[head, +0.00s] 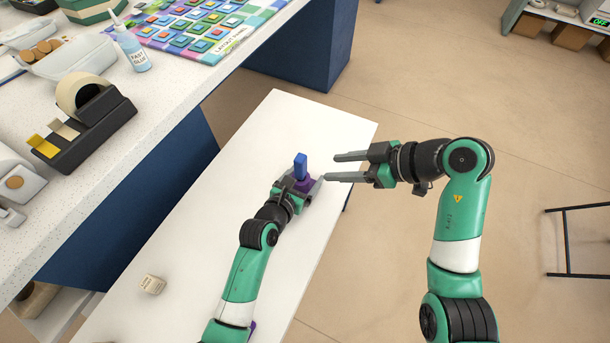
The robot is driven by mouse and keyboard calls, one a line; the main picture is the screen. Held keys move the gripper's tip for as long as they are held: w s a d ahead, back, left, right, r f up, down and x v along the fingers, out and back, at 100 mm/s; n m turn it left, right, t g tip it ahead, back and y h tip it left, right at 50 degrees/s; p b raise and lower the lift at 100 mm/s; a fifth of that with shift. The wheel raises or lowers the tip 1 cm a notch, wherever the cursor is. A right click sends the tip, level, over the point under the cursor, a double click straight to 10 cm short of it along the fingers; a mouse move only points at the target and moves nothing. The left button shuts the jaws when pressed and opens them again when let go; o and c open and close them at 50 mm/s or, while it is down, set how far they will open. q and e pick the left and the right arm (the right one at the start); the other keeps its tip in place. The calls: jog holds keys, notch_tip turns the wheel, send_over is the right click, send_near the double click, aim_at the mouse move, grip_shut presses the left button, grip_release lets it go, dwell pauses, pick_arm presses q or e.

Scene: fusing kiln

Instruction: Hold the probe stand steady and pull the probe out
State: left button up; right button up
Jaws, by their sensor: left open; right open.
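The blue probe (300,165) stands upright in the purple probe stand (306,184) on the white table. My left gripper (302,181) is open, low at the stand, with its fingers on either side of it; contact cannot be told. The fingers hide part of the stand. My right gripper (331,167) is open and empty, to the right of the probe, with its fingers pointing left towards it. A gap shows between its fingertips and the probe.
The white table (285,115) is clear beyond the stand. A speckled counter at left holds a tape dispenser (95,120), a glue bottle (132,50) and a colourful tile board (200,28).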

pick_arm(q)
grip_shut()
jog(key=shift+c, duration=1.1)
grip_release()
grip_shut()
pick_arm(e)
jog(key=o, duration=0.4)
jog(key=shift+c, duration=0.2)
